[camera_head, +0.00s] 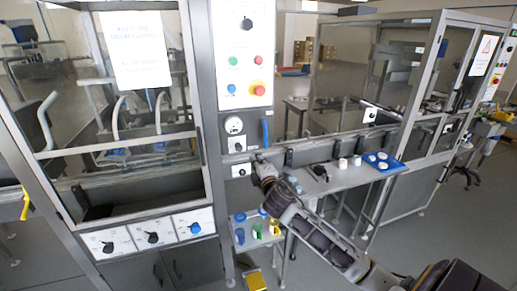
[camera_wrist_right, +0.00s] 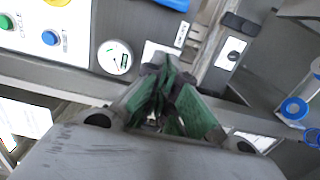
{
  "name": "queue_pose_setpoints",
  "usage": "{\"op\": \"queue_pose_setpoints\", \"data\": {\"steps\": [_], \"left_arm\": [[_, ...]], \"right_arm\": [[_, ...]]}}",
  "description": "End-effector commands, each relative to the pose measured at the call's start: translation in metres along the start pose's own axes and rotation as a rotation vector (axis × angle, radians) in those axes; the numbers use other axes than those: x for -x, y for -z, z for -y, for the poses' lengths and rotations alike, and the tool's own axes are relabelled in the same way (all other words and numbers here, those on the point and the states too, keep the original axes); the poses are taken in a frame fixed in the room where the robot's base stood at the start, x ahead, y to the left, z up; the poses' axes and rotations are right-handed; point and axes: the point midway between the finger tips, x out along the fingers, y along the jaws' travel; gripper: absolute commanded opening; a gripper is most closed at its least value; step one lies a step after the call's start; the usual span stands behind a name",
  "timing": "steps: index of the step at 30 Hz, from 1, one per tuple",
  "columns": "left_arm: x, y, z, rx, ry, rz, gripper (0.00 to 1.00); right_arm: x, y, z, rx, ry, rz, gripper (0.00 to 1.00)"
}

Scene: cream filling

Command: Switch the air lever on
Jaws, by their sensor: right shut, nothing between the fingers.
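My right gripper (camera_head: 258,160) is shut and empty in front of the machine's grey post, below and right of a round gauge (camera_head: 234,125). A white plate with a small dark lever or knob (camera_head: 237,145) sits just under the gauge; I cannot tell for certain that it is the air lever, or its position. In the right wrist view my shut fingers (camera_wrist_right: 166,72) with green pads point at this white plate (camera_wrist_right: 152,49) and partly hide it. The gauge (camera_wrist_right: 114,57) is left of them. My left gripper is not in view.
A blue upright bar (camera_head: 265,132) is right of the gauge. Above is a panel with a red button on yellow (camera_head: 257,87). Below, a shelf holds colored cups (camera_head: 257,231). A blue tray (camera_head: 397,165) lies on the bench to the right. Knob panels (camera_head: 152,237) are at lower left.

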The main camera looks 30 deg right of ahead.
Motion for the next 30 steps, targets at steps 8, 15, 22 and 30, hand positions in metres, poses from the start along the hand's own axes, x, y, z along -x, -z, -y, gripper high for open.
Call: {"op": "queue_pose_setpoints", "data": {"steps": [8,15,22,30], "left_arm": [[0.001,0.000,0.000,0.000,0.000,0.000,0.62],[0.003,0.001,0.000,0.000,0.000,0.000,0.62],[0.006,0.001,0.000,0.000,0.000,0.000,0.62],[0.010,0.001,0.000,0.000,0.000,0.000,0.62]], "right_arm": [[-0.002,0.000,0.000,-0.001,0.001,0.000,0.00],[-0.012,0.000,0.000,-0.002,0.000,0.000,0.00],[-0.030,0.000,-0.001,-0.002,0.001,0.000,0.00],[-0.054,0.000,-0.001,-0.002,0.001,0.001,0.00]]}}
